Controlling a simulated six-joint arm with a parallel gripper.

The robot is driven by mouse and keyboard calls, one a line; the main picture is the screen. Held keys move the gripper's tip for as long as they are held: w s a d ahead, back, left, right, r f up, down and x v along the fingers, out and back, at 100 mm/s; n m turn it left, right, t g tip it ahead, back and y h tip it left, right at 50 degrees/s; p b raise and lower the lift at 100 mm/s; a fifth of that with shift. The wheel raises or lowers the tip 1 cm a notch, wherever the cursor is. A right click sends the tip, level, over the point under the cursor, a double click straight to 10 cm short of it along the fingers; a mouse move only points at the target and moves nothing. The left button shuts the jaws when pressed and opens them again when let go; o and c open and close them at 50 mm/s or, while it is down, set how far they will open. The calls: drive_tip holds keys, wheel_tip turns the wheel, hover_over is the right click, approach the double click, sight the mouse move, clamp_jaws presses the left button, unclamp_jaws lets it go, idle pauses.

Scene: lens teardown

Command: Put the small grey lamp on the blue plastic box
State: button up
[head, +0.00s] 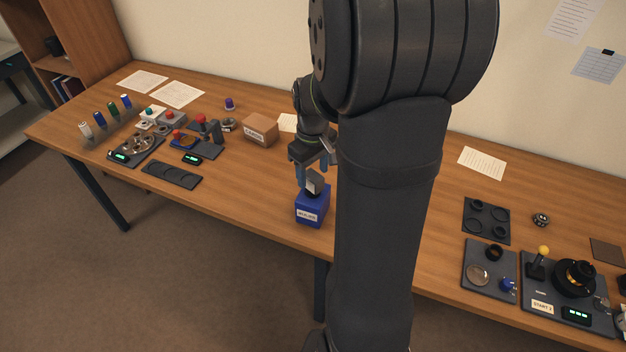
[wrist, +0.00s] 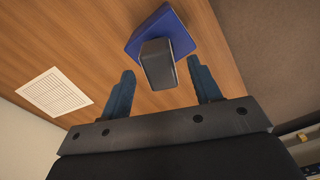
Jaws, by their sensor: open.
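The blue plastic box (head: 312,209) stands near the front edge of the table, with a white label on its front. The small grey lamp (head: 314,184) is on top of the box. In the wrist view the lamp (wrist: 157,64) shows in front of the blue box (wrist: 176,30), covering part of its top. My gripper (head: 313,173) is just above the lamp. In the wrist view my gripper (wrist: 163,78) is open, with one blue finger on each side of the lamp's near end and gaps between them. The lamp's contact with the box is hidden.
A cardboard box (head: 260,130) stands further back to the left. A dark tray (head: 172,175) and several devices lie on the left. Trays and a control panel (head: 540,310) are at the right. The table left of the blue box is clear.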

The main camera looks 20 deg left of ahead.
sight(313, 175)
wheel_tip(313, 175, up, 8)
drive_tip(key=shift+r, duration=0.1)
idle(0.4)
wheel_tip(313, 175, down, 12)
drive_tip(key=shift+s, duration=0.1)
drive_tip(key=shift+r, duration=1.8)
drive_tip(key=shift+f, duration=0.15)
